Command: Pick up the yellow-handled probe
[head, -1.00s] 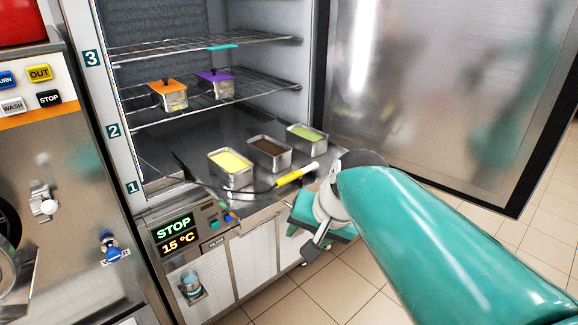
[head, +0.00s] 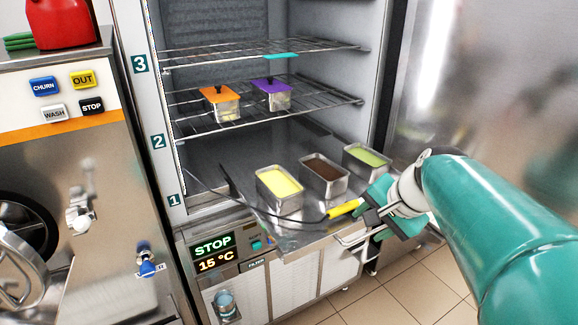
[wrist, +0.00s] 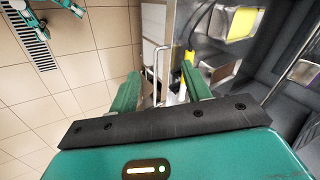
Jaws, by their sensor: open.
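The probe's yellow handle (head: 345,208) lies at the front edge of the bottom steel shelf (head: 300,238), with a dark cable trailing left from it. My gripper (head: 372,208) is open and empty, just right of the handle's end in the head view. In the wrist view the handle (wrist: 188,58) shows beyond the right finger, off to the right of the middle of the gap between my fingers (wrist: 160,88). Whether a finger touches it cannot be told. My gripper hides the right end of the probe in the head view.
Pans of yellow (head: 280,189), brown (head: 324,178) and green (head: 367,160) stand behind the handle on the shelf. A thin metal bar handle (wrist: 152,70) is near my left finger. The open freezer door (head: 480,90) stands at right.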

